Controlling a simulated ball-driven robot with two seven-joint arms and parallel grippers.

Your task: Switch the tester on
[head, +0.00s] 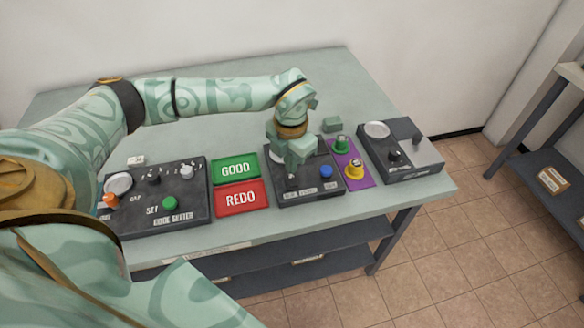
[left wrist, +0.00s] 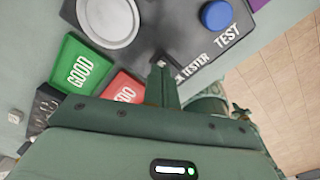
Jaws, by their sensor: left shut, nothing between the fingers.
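The tester (head: 308,189) is a dark box in the middle of the table with a blue button (head: 325,171). In the left wrist view the tester (left wrist: 190,40) shows a round pale plate (left wrist: 107,18), the blue button (left wrist: 215,15) marked TEST and part of a label reading TESTER. My left gripper (head: 292,175) points down over the left part of the tester. In the wrist view its shut, empty fingertips (left wrist: 162,66) are at the labelled front edge, left of the blue button. They hide what lies beneath; I cannot tell if they touch. My right gripper is not in view.
A green GOOD tray (head: 235,169) and red REDO tray (head: 240,198) lie left of the tester. The code setter (head: 185,207) stands further left. A purple mat (head: 358,177) holds green and yellow dials; another dark device (head: 410,165) stands right. The table's back is mostly clear.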

